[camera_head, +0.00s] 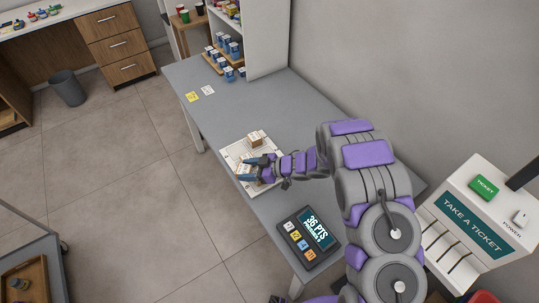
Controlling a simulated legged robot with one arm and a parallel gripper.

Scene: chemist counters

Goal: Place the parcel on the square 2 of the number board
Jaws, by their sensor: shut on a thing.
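The number board (232,151) is a white sheet lying on the grey counter. A small brown box (256,138) with a pale top stands on its far part. I cannot tell whether the held parcel touches the board.
A points display (317,229) stands on the near counter, with a ticket machine (480,215) at right. Yellow (192,97) and white (208,90) cards lie farther back, before blue-and-white containers (229,74). The counter (285,101) between is clear.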

